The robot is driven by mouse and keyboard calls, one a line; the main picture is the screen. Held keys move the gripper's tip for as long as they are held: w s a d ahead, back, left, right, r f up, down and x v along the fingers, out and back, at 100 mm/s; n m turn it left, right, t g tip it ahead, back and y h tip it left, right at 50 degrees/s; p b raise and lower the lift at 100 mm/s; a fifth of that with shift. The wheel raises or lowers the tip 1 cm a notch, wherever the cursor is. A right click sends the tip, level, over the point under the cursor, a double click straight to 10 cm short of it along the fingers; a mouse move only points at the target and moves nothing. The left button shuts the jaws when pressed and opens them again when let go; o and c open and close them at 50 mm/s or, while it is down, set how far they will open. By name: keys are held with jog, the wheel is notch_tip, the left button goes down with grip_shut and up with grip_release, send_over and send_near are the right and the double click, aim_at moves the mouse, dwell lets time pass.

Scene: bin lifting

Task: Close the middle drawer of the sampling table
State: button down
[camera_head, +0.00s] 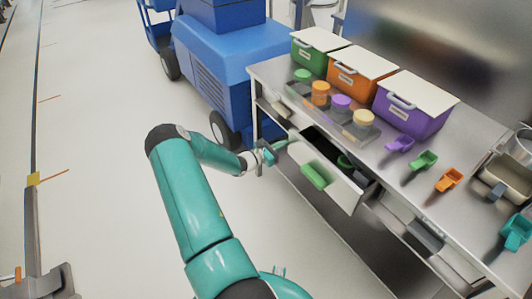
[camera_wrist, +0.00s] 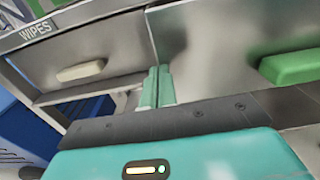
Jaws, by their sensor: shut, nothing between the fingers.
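The middle drawer (camera_head: 345,191) of the sampling table (camera_head: 452,158) stands pulled out, with a green handle (camera_head: 314,177) on its front and dark and green contents partly in view. My gripper (camera_head: 280,145) is at the left end of this drawer's front. In the wrist view, my gripper (camera_wrist: 155,87) has its green fingers together and empty, near the left edge of the metal drawer front (camera_wrist: 215,40). The green handle (camera_wrist: 292,66) is to their right. Whether the fingertips touch the drawer front I cannot tell.
A neighbouring drawer with a pale handle (camera_wrist: 80,70) and a "WIPES" label is left of my fingers. Green, orange and purple bins (camera_head: 408,107), jars and scoops (camera_head: 448,180) stand on the tabletop.

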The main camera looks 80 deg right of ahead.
aim_at(310, 131)
jog(key=x, duration=1.3)
jog(key=shift+s+d, duration=0.2)
jog(key=shift+s, duration=0.05)
jog(key=shift+s+d+r, duration=0.15)
jog(key=shift+s+d, duration=0.1)
jog(key=shift+s+d+r, duration=0.1)
jog(key=shift+w, duration=0.3)
jog(key=v, duration=1.4)
jog(key=shift+a+f, duration=0.25)
jog(key=shift+f, duration=0.05)
jog(key=shift+w, duration=0.1)
